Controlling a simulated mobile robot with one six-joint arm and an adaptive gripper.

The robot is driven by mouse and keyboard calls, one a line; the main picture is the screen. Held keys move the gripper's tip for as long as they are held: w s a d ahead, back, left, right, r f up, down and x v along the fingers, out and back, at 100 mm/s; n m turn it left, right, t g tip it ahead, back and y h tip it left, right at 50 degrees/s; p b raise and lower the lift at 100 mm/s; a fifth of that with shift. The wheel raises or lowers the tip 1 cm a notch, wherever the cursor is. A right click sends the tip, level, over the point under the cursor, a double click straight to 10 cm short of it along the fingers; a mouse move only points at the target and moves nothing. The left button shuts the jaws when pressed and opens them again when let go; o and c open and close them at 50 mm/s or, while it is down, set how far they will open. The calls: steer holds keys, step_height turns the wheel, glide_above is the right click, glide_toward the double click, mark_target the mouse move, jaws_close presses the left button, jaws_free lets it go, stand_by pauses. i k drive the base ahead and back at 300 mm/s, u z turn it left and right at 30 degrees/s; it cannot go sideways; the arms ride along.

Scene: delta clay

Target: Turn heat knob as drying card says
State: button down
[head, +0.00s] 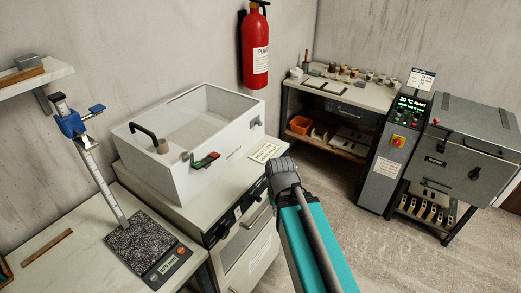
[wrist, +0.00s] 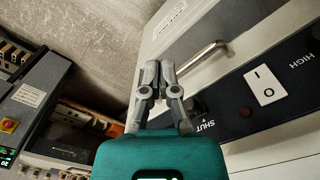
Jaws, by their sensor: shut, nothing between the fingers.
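The dark control panel runs along the front of the grey cabinet (head: 228,217) in the head view, partly behind my arm. In the wrist view the panel (wrist: 225,120) is close on the right, with a white rocker switch (wrist: 264,85), a dark red round part (wrist: 246,108) and the words SHUT and HIGH.
A white open box (head: 190,125) stands on the cabinet. A scale (head: 150,250) with a height stand is at left. A grey kiln (head: 465,150) with a control column (head: 392,155) and a shelf bench (head: 345,95) are at right. Open floor lies between.

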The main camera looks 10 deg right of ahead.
mark_target(223, 232)
steer(key=z, duration=0.35)
steer(key=k, duration=1.05)
steer(key=u, duration=0.1)
